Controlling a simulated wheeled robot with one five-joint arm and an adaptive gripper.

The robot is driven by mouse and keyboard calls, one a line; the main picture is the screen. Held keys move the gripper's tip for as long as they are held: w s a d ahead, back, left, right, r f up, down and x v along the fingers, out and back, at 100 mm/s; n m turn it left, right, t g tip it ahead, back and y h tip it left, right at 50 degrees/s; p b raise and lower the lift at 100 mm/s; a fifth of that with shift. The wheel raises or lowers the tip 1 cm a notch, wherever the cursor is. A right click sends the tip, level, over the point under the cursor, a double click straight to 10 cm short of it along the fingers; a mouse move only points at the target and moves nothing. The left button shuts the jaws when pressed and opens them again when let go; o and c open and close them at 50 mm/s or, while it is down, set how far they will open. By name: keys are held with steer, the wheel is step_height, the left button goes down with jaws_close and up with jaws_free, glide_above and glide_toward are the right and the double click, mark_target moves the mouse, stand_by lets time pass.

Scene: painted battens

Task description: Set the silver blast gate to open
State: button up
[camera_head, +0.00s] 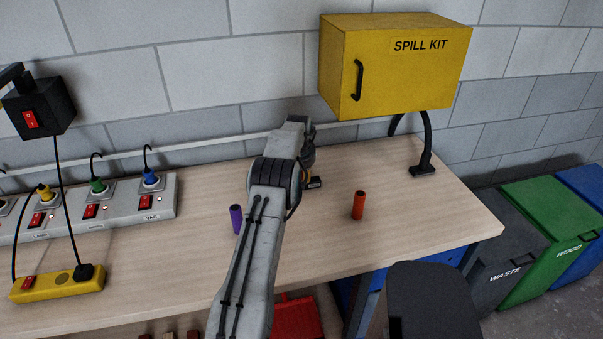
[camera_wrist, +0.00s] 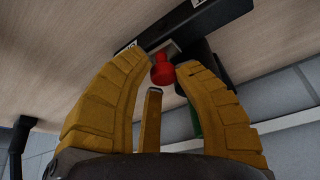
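In the wrist view, my gripper (camera_wrist: 163,66) has its yellow fingers spread apart, with a gap between the tips. A round red knob (camera_wrist: 162,72) shows in this gap; I cannot tell if a finger touches it. Behind the knob is a small grey-silver piece (camera_wrist: 172,50) beside a long black body (camera_wrist: 215,28). This may be the silver blast gate, but most of it is hidden and its setting is not readable. In the head view my forearm hides my gripper. A small black piece with a label (camera_head: 314,183) shows just beyond it on the bench.
On the bench (camera_head: 400,230) stand a purple cylinder (camera_head: 237,219) and an orange-red cylinder (camera_head: 358,205). A socket strip (camera_head: 120,215) and a yellow power strip (camera_head: 58,284) lie at left. A yellow spill kit cabinet (camera_head: 385,75) hangs above. The bench's right part is mostly clear.

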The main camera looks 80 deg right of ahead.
steer(key=o, duration=0.3)
steer(key=shift+s+f, duration=0.1)
steer(key=shift+s, duration=0.05)
steer(key=shift+o, duration=0.8)
steer(key=shift+r, duration=0.2)
steer(key=v, duration=1.1)
steer(key=shift+a+r, duration=0.15)
steer(key=shift+r, duration=0.2)
